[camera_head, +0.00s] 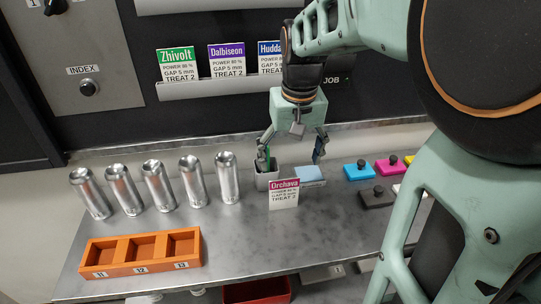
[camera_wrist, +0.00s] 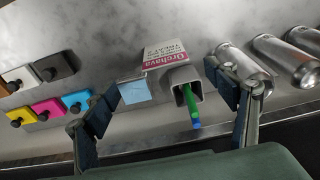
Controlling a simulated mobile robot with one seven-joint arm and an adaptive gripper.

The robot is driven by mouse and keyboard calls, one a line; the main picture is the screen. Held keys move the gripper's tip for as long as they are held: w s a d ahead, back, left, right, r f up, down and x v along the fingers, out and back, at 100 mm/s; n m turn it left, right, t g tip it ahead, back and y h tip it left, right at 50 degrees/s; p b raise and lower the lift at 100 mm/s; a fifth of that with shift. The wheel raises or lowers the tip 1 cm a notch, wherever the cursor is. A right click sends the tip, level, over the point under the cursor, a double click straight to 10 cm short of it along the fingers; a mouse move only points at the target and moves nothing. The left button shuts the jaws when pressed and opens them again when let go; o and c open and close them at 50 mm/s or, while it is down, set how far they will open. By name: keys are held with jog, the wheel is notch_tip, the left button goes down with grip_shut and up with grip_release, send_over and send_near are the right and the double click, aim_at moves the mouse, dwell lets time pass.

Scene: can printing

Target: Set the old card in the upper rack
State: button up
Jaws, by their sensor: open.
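A card headed Orchava (camera_head: 284,196) stands on the grey metal table, in front of a small grey cup (camera_head: 272,183); its pink header also shows in the wrist view (camera_wrist: 166,56). Which card is the old one, I cannot tell. Cards headed Zhivolt (camera_head: 177,68), Dalbiseon (camera_head: 227,61) and Hudda (camera_head: 269,58), the last partly hidden by my arm, stand in a white wall rack (camera_head: 205,90). Another white ledge (camera_head: 200,4) is cut off above it. My gripper (camera_head: 291,156) is open, pointing down over the cup and a blue pad (camera_head: 310,176), holding nothing.
A green marker (camera_wrist: 190,104) stands in the cup. Several silver cans (camera_head: 158,187) stand at left, behind an orange numbered holder (camera_head: 140,268). Colored blocks with black knobs (camera_head: 359,171) lie at right. The table front center is clear.

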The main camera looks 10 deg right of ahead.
aim_at(285, 184)
jog(key=shift+w+a+f, duration=0.1)
jog(key=shift+w+f, duration=0.25)
jog(key=shift+f, duration=1.55)
jog(key=shift+w+a+f, duration=0.1)
jog(key=shift+w+f, duration=0.3)
jog(key=shift+f, duration=1.55)
jog(key=shift+w+a+f, duration=0.1)
jog(key=shift+w+f, duration=0.25)
jog(key=shift+f, duration=1.55)
jog(key=shift+c, duration=0.2)
jog(key=c, duration=1.2)
jog(key=shift+r, duration=0.1)
